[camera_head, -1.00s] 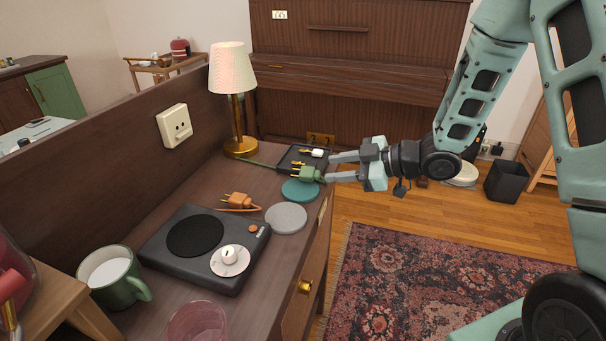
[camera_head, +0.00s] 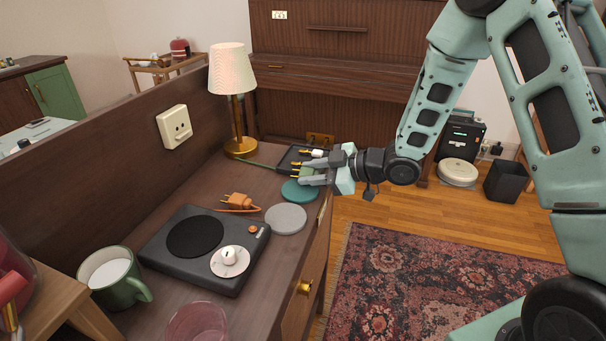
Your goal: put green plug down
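The green plug (camera_head: 306,172) lies at the front edge of the black tray (camera_head: 286,160), just behind the teal disc, with its cord running left toward the lamp. My gripper (camera_head: 303,172) points left over the desk. Its two fingers are apart, one on the far side of the plug and one on the near side. The fingers partly hide the plug, and contact with it is hard to make out.
A white plug (camera_head: 317,153) is in the tray. An orange plug (camera_head: 236,200) lies on the desk. The teal disc (camera_head: 297,194), a grey disc (camera_head: 286,218), a black turntable-like device (camera_head: 190,270), a green mug (camera_head: 112,279) and a lamp (camera_head: 237,110) stand nearby. A wall socket (camera_head: 174,127) is on the back panel.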

